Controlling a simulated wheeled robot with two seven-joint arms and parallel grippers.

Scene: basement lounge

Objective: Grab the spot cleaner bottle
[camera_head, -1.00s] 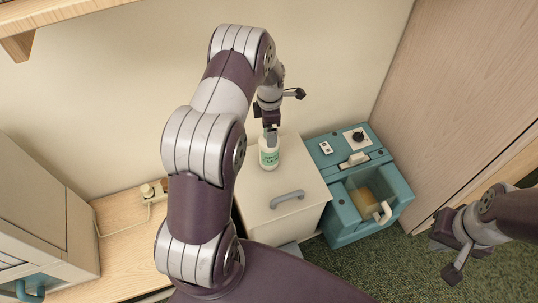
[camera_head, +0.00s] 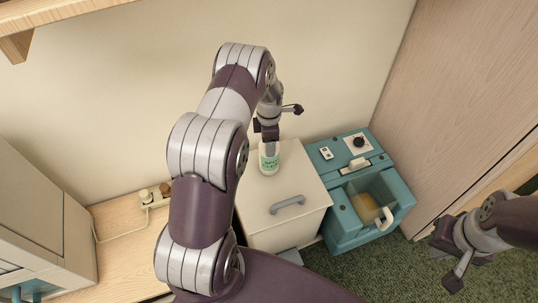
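The spot cleaner bottle (camera_head: 269,161) is small and white with a green label. It stands upright at the back of the top of a cream cabinet (camera_head: 262,193). My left gripper (camera_head: 270,144) points down at the bottle's upper end and overlaps it in the view, hiding the cap. Whether its fingers touch or grip the bottle cannot be told. My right gripper (camera_head: 443,233) is at the right edge, above the carpet and away from the bottle.
A teal machine (camera_head: 347,226) with a tank stands right of the cabinet, close beside it. A wooden panel (camera_head: 466,95) rises at the right. A wooden surface (camera_head: 123,262) with a cord and a pale appliance (camera_head: 40,215) are at the left. A shelf (camera_head: 60,12) hangs upper left.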

